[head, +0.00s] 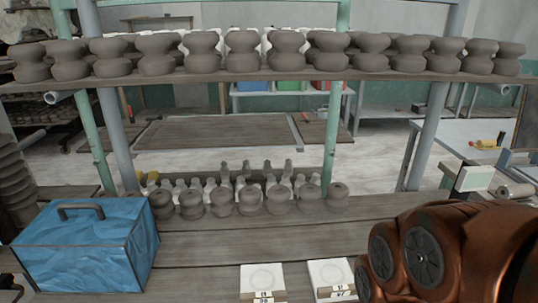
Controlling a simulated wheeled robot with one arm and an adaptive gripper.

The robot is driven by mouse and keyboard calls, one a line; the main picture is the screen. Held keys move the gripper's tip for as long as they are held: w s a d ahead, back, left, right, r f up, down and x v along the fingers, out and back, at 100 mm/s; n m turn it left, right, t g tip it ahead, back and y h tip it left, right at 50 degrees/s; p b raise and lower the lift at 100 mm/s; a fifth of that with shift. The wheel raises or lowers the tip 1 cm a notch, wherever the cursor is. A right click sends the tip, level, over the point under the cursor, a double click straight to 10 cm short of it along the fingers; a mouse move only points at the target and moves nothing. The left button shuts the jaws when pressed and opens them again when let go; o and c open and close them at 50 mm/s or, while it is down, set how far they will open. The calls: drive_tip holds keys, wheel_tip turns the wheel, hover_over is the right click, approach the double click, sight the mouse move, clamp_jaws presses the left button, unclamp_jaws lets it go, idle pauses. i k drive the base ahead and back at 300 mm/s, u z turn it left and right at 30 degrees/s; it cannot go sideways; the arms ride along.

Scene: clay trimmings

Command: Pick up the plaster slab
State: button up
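Two pale, squarish slabs that look like plaster lie on the grey wooden shelf board at the bottom of the head view. The left slab (262,277) has a faint round mark on top and a labelled front edge. The right slab (330,274) looks alike, with a round mark and dark characters on its front edge. They lie apart with a narrow gap. Both seem to lie flat. My copper-coloured arm fills the lower right corner, just right of the right slab. My gripper is out of view.
A blue-wrapped box with a handle (85,248) stands at the left. Several grey clay pieces (250,200) stand in rows behind the slabs. An upper shelf (270,76) carries more clay forms, with green and grey posts. Bare board lies between box and slabs.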

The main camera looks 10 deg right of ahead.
sight(332, 280)
drive_tip(key=z, duration=1.1)
drive_tip(key=k, duration=0.35)
drive_tip(key=u, duration=1)
drive_tip(key=k, duration=1)
drive_tip(key=u, duration=0.4)
drive_tip(key=i, duration=1.1)
drive_tip(key=u, duration=0.3)
